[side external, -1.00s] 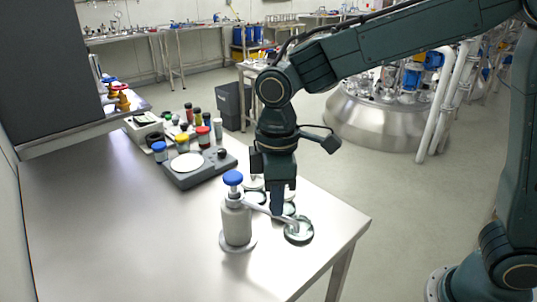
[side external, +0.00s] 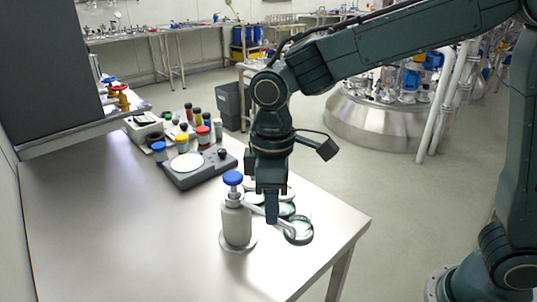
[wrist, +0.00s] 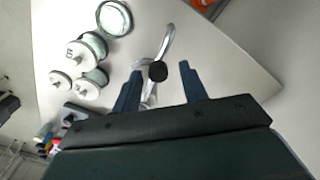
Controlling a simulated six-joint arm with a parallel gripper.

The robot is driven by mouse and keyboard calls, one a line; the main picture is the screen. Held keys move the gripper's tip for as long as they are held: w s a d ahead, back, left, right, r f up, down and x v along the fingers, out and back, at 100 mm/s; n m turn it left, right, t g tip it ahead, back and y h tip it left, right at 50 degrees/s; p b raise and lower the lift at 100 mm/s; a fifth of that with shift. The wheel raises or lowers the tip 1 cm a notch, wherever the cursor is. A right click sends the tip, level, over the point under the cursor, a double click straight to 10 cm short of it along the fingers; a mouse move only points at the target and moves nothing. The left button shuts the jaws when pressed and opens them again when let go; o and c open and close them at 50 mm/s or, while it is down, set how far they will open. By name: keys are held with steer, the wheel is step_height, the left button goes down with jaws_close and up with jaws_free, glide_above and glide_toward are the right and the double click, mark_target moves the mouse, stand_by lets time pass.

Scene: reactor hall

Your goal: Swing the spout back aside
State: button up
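The dispenser bottle (side external: 236,224) stands upright on the steel table, with a blue knob (side external: 232,178) on top. Its pale spout (side external: 270,213) reaches right, its bent end showing over the near-left part of an open glass dish (side external: 299,231). In the wrist view the curved spout (wrist: 168,42) runs up between and beyond the fingers, and its end appears right of the dish (wrist: 114,18). A dark round piece (wrist: 158,72) shows beside it. My gripper (side external: 272,219) points down beside the spout. In the wrist view my gripper (wrist: 158,80) has its fingers apart. I cannot tell whether a finger touches the spout.
Several more dishes, some with white lids (wrist: 83,50), stand close behind the open dish. A grey device (side external: 200,168) with a white plate and several coloured-cap jars (side external: 203,137) are farther back. The table's left and front are clear; its edge (side external: 345,240) is near the dish.

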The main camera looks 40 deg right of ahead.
steer(key=shift+r, duration=0.1)
step_height(320, 180, up, 14)
stand_by(0.9)
steer(key=s+d+f+m+t, duration=0.2)
steer(key=s+d+f+m, duration=0.1)
steer(key=s+d, duration=0.5)
steer(key=s+d+f+m+t, duration=0.3)
steer(key=s+d+m, duration=0.2)
steer(key=s+d, duration=0.3)
steer(key=d, duration=0.2)
steer(key=shift+s+d+f+m+t, duration=0.3)
steer(key=shift+s+f+m, duration=0.05)
steer(key=shift+f+m, duration=0.05)
